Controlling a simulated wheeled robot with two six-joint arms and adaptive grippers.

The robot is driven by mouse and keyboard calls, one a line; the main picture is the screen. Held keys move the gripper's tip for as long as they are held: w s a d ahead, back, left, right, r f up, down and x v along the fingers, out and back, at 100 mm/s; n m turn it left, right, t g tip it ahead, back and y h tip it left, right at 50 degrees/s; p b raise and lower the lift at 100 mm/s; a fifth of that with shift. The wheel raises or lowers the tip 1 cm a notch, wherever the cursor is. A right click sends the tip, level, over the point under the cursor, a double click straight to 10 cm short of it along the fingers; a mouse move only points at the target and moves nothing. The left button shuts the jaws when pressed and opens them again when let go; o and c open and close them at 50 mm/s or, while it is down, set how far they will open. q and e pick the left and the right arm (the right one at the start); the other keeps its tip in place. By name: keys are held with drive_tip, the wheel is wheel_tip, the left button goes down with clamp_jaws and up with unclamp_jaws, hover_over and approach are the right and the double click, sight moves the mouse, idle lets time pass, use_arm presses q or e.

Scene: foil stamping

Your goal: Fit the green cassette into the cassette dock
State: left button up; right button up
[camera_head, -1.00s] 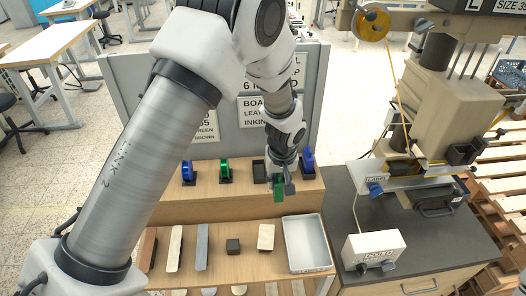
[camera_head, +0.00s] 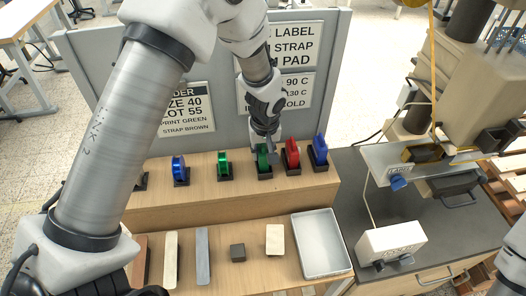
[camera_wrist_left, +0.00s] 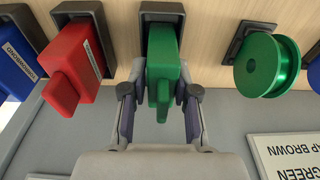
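The green cassette (camera_head: 262,158) stands in the dark cassette dock (camera_head: 265,174) on the raised wooden shelf, left of the red cassette. In the left wrist view the cassette (camera_wrist_left: 163,55) has its base inside the dark-rimmed dock (camera_wrist_left: 145,12); its full depth cannot be told. My left gripper (camera_head: 266,150) is at the cassette. In the left wrist view its fingers (camera_wrist_left: 160,100) stand on both sides of the cassette's narrow grip with gaps, so it is open. My right gripper is out of view.
A red cassette (camera_head: 292,155) and a blue one (camera_head: 320,150) stand close on the right. A green spool (camera_head: 224,163) and a blue spool (camera_head: 180,170) stand on the left. Behind is a grey sign panel (camera_head: 215,120). A grey tray (camera_head: 347,268) lies in front.

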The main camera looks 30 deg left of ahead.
use_arm(q)
drive_tip(key=shift+o, duration=1.3)
drive_tip(key=shift+s+d+r, duration=0.25)
drive_tip(key=shift+r, duration=0.15)
wheel_tip(320, 180, up, 11)
drive_tip(key=s+d+b, duration=0.1)
drive_tip(key=b, duration=0.1)
drive_tip(key=shift+r, duration=0.2)
drive_tip(key=shift+s, duration=0.2)
